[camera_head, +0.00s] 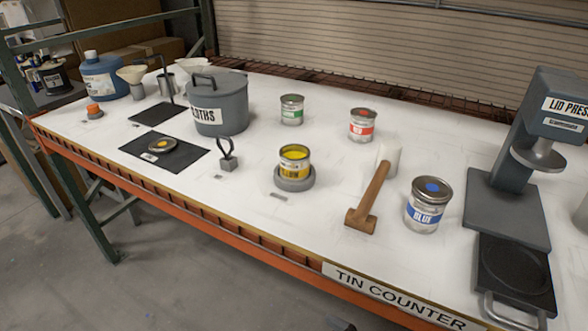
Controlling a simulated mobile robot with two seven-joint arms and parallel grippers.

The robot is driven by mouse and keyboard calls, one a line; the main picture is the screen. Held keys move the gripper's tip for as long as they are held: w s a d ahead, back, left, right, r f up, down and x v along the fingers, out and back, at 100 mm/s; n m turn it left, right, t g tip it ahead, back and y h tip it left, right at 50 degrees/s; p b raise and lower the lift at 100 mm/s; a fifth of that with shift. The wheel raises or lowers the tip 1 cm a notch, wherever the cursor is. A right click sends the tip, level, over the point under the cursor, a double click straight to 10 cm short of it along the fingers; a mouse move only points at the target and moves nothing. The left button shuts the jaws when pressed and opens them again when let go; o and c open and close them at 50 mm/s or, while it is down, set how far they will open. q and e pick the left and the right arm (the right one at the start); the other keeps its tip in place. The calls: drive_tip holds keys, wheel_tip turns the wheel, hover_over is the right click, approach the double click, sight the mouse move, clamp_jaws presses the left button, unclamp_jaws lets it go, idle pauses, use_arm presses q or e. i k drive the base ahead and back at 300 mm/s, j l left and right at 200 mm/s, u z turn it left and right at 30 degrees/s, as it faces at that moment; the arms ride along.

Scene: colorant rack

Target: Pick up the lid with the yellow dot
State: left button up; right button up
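The lid with the yellow dot (162,145) lies flat on a black mat (187,158) at the left front of the counter. An open tin of yellow paint (295,172) stands on a round grey base (294,185) to the right of the lid. Neither of my grippers shows in the head view.
A grey CLOTHS pot (219,103) stands behind the lid, and a small block with a black loop handle (228,163) stands to its right. A mallet (368,198), a blue tin (424,210) and a lid press (520,150) are farther right. The counter's front edge is orange.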

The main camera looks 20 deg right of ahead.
sight(163, 145)
drive_tip(key=j+z, duration=0.1)
drive_tip(key=z, duration=0.4)
drive_tip(key=i+j+z, duration=0.1)
drive_tip(key=z, duration=0.35)
drive_tip(key=j+z, duration=0.2)
drive_tip(key=z, duration=0.3)
drive_tip(key=j+z, duration=0.3)
drive_tip(key=j, duration=0.15)
drive_tip(key=k+j+z, duration=0.15)
drive_tip(key=j+z, duration=0.15)
drive_tip(key=k+j, duration=0.1)
drive_tip(key=j, duration=0.25)
drive_tip(key=k+j+z, duration=0.15)
drive_tip(key=j, duration=0.5)
drive_tip(key=k+z, duration=0.05)
